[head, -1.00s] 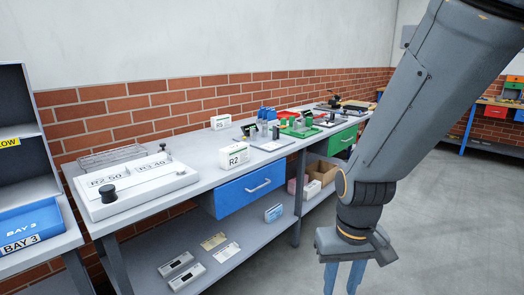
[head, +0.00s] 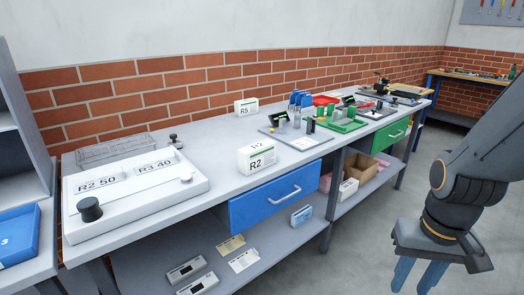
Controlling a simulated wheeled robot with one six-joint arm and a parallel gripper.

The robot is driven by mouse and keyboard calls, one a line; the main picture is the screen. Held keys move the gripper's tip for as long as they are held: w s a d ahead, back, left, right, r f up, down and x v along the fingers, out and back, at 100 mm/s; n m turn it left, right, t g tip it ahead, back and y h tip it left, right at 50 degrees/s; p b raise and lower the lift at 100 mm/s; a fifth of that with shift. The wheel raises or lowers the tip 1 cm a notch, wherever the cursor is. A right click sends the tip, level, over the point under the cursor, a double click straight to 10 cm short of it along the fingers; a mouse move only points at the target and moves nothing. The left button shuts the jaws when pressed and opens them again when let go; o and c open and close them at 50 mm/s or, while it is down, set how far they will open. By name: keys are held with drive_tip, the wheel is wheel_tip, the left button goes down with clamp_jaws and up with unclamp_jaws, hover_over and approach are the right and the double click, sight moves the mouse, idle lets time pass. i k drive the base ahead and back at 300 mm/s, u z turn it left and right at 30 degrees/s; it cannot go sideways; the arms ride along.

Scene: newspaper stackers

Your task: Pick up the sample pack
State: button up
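No object in view is labelled as the sample pack, so I cannot tell which one it is. A white box marked R2 (head: 257,159) stands near the front edge of the bench top. A white box marked R5 (head: 246,107) stands farther back near the wall. A small blue-and-white pack (head: 301,215) stands on the lower shelf, below the blue drawer. My gripper (head: 418,278) hangs at the lower right, in front of the bench and apart from these boxes. Its two blue fingers are spread with nothing visible between them; their tips are near the picture's bottom edge.
The grey bench (head: 215,137) carries a white panel (head: 130,205) with a black knob, a wire tray (head: 122,150) and a green tray (head: 342,125). Cardboard boxes (head: 361,168) sit on the lower shelf. Floor at the right is clear.

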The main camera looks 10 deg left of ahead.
sight(252, 158)
drive_tip(key=u, duration=0.35)
drive_tip(key=i, duration=0.75)
drive_tip(key=u, duration=0.5)
